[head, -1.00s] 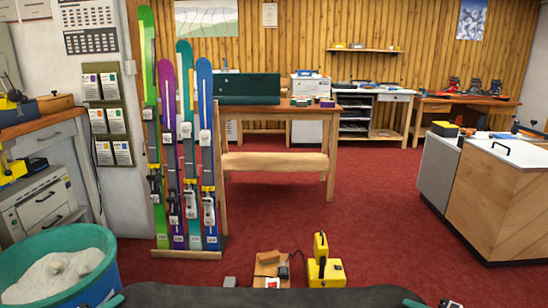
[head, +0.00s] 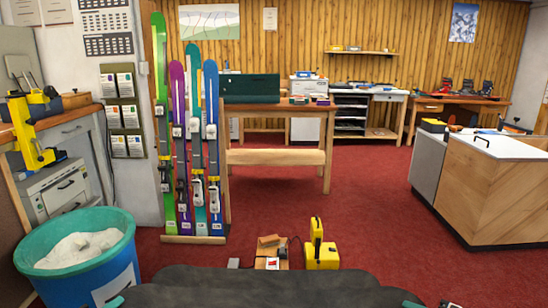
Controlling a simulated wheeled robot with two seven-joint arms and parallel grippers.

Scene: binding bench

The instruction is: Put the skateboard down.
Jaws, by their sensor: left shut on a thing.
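The skateboard (head: 265,290) is a dark grey board spanning the bottom middle of the head view, close in front of me. Its near side is cut off by the picture's edge. My left gripper (head: 113,302) shows only as a small teal piece at the board's left end and is shut on it. A similar teal piece shows at the board's right end, where my right gripper would be too cut off to read. I cannot see anything beneath the board.
A blue bucket (head: 83,270) of white material stands left. A wooden block and a yellow case (head: 321,257) lie on the red floor just beyond the board. A ski rack (head: 195,240) stands behind left, a counter (head: 482,190) at right. Open carpet lies between.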

